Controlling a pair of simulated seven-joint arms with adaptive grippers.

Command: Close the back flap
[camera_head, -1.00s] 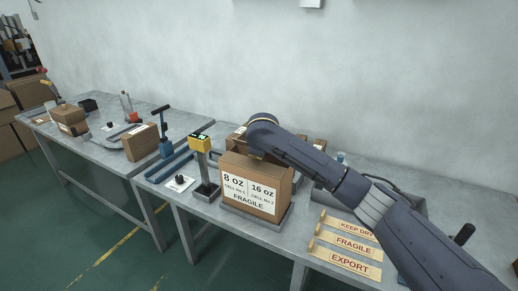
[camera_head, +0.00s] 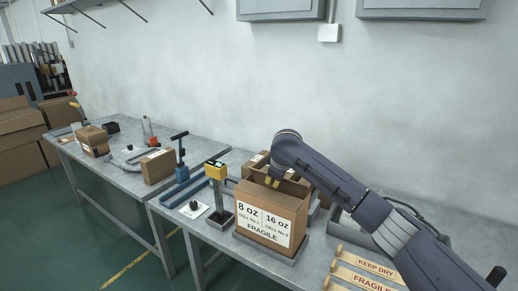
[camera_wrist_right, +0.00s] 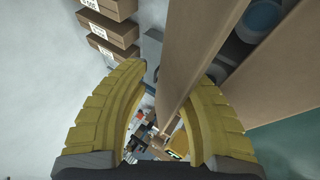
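The brown carton (camera_head: 285,208) stands on the bench, its white label reading 8 OZ, 16 OZ and FRAGILE facing me. Its top looks open, partly hidden by my right arm. My right gripper (camera_head: 273,182) points down at the carton's top, yellow fingertips close to its upper edge. In the right wrist view the two yellow fingers (camera_wrist_right: 172,85) stand wide apart. A long brown cardboard panel (camera_wrist_right: 187,60) runs between them, nearer the right finger; I cannot tell whether they touch. I cannot make out for certain which flap it is. My left gripper is not in view.
A yellow-topped post device (camera_head: 215,171) stands left of the carton. Wooden signs reading KEEP DRY (camera_head: 372,269) and FRAGILE lie at right. More small boxes stand behind the carton. Another bench (camera_head: 115,172) with a box and tools extends left.

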